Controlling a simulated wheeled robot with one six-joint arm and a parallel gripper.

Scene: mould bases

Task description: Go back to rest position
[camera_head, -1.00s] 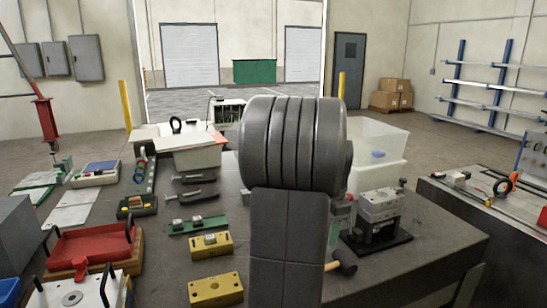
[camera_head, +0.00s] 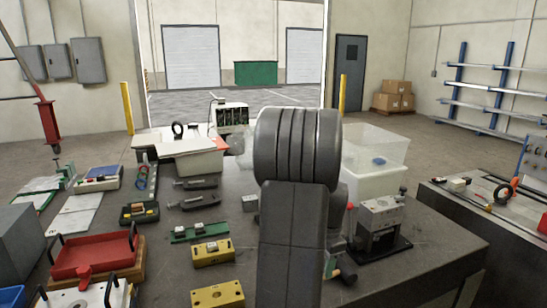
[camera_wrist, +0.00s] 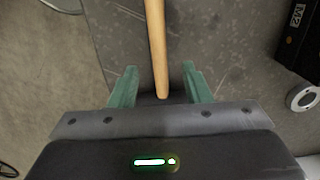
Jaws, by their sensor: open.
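My gripper (camera_wrist: 161,84) shows in the wrist view with its two green fingers spread apart. A wooden handle (camera_wrist: 156,45) runs down from the top edge to the gap between them, with no finger seen closed on it. Whether it lies between the fingers or below them I cannot tell. In the head view my arm hides most of the gripper. A mallet's dark head (camera_head: 346,270) shows at the right of my arm, on the grey table (camera_head: 420,262).
A grey metal mould block (camera_head: 380,216) on a black base stands right of my arm. A clear bin (camera_head: 375,150) is behind it. Yellow blocks (camera_head: 217,295), clamps (camera_head: 195,184) and a red tray (camera_head: 92,255) lie left. The table's front right is bare.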

